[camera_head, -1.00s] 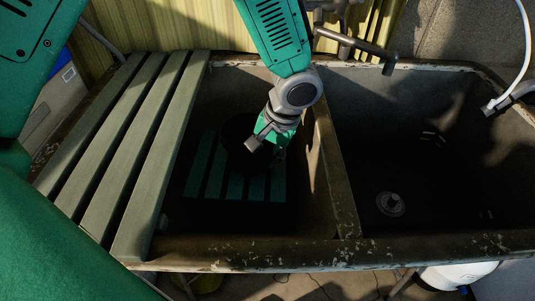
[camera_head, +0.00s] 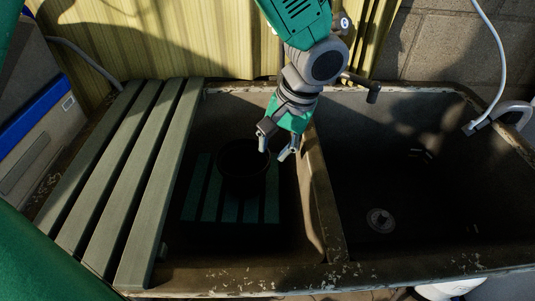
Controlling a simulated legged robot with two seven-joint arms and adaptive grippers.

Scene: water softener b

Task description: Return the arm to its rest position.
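My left gripper (camera_head: 273,150) hangs over the left sink basin (camera_head: 290,215), just right of a dark round pot (camera_head: 243,170). Its two fingers are apart and I see nothing between them. The pot stands in the basin's deep shadow, on or above a green slatted rack (camera_head: 210,200). Its outline is hard to make out. Its right rim lies close to the gripper in the picture; I cannot tell the gap in depth. My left arm (camera_head: 318,60) comes down from the top. My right gripper is not in view.
A divider (camera_head: 318,190) separates the left basin from the empty right basin (camera_head: 430,170) with a drain (camera_head: 380,220). A slatted board (camera_head: 130,180) covers the left side. A metal tap (camera_head: 362,85) is beside my arm. A white hose (camera_head: 500,60) hangs at right.

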